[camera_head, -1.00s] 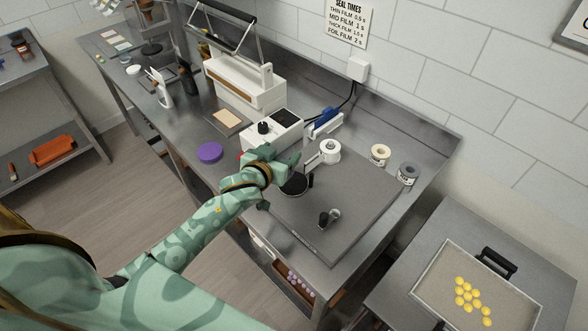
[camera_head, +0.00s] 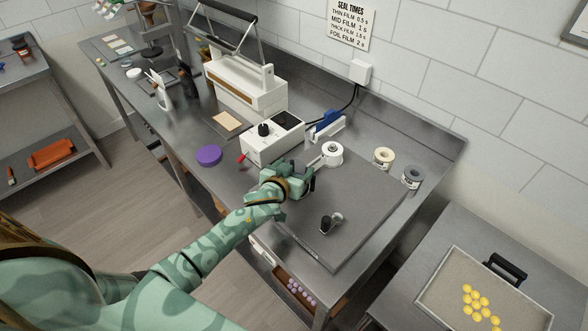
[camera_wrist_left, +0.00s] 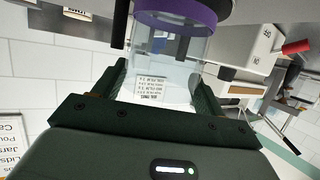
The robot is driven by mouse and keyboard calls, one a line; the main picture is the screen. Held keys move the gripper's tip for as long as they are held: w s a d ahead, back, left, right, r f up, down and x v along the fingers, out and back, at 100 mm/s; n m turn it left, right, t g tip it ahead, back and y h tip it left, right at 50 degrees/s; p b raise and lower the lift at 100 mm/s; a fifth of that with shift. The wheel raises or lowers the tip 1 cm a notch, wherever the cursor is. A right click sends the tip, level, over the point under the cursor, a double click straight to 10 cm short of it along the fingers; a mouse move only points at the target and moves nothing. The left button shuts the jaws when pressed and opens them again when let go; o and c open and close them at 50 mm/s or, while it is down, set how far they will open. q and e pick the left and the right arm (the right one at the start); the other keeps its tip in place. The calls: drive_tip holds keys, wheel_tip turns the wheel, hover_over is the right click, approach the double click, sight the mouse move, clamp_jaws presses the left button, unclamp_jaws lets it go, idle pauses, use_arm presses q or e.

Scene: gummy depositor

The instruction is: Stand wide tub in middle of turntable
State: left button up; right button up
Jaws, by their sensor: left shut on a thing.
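My left gripper (camera_head: 298,184) is over the large grey board at the front right of the bench. In the left wrist view, its fingers (camera_wrist_left: 165,95) are shut on the clear wide tub (camera_wrist_left: 178,50), which has a purple band (camera_wrist_left: 178,20) at one end. That view is upside down, so the purple end points downward. A dark round surface just beyond it looks like the turntable (camera_wrist_left: 190,5); I cannot tell whether they touch. In the head view my gripper hides the tub and the turntable. My right gripper is not in view.
A white control box (camera_head: 272,142) with a red part stands just behind my left gripper. A white tape roll (camera_head: 332,152) and a small black knob (camera_head: 326,224) are close on the board. A purple disc (camera_head: 208,155) lies to the left. The board's front right is clear.

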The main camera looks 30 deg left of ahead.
use_arm(q)
drive_tip(key=shift+f, duration=0.2)
drive_tip(key=o, duration=1)
drive_tip(key=shift+r, duration=0.3)
drive_tip(key=p+v, duration=0.2)
drive_tip(key=v, duration=1)
